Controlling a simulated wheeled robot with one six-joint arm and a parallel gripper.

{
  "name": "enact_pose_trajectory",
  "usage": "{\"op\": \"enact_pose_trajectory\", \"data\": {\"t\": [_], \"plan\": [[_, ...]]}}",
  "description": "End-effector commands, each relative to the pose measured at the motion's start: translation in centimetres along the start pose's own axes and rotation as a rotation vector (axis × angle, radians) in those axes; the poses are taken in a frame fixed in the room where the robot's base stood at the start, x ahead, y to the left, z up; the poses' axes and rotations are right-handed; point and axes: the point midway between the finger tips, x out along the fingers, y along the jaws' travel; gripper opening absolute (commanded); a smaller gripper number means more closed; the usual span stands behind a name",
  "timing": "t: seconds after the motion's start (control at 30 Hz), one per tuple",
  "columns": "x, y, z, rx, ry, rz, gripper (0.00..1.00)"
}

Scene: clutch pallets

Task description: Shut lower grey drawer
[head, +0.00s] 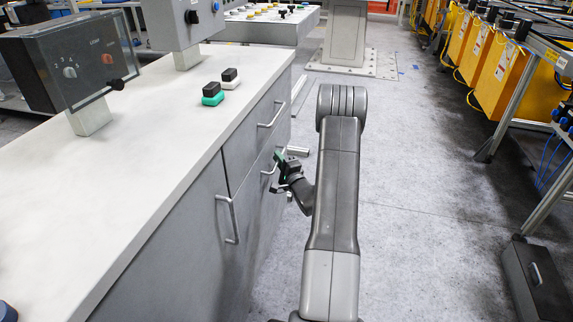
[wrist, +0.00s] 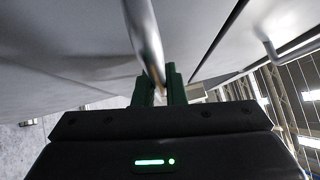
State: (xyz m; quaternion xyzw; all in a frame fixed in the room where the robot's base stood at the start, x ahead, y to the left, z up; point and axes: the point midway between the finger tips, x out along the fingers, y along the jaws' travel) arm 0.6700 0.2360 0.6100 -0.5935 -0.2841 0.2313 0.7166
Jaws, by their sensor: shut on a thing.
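The lower grey drawer (head: 262,196) is in the front of the grey cabinet, below the upper drawer (head: 248,135). It looks about flush with the front; I cannot tell whether a small gap is left. My gripper (head: 279,166) is at the drawer's metal bar handle (head: 267,171). In the wrist view the handle bar (wrist: 143,38) runs down between the two dark green fingers of my gripper (wrist: 160,88), which are shut on it. The fingers and wrist hide part of the handle and drawer front in the head view.
The upper drawer has its own handle (head: 270,115), and a cabinet door handle (head: 231,220) is nearer. The white worktop (head: 150,125) bears a control box (head: 75,65) and small switches (head: 213,94). Clear floor (head: 410,190) lies to the right, before yellow bins (head: 503,75).

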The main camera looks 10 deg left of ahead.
Motion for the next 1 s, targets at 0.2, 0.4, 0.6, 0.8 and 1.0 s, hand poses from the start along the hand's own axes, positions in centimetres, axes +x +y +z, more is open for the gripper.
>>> {"op": "enact_pose_trajectory", "data": {"t": [0.2, 0.4, 0.6, 0.8, 1.0], "plan": [[0.2, 0.0, 0.2, 0.0, -0.004, 0.001, 0.0], [0.2, 0.0, 0.2, 0.0, -0.004, 0.001, 0.32], [0.1, 0.1, 0.2, 0.0, -0.003, 0.003, 0.32], [-0.6, 0.1, 0.1, 0.001, -0.002, 0.003, 0.32], [-4.1, 0.0, 0.0, 0.002, 0.001, 0.003, 0.32]]}}
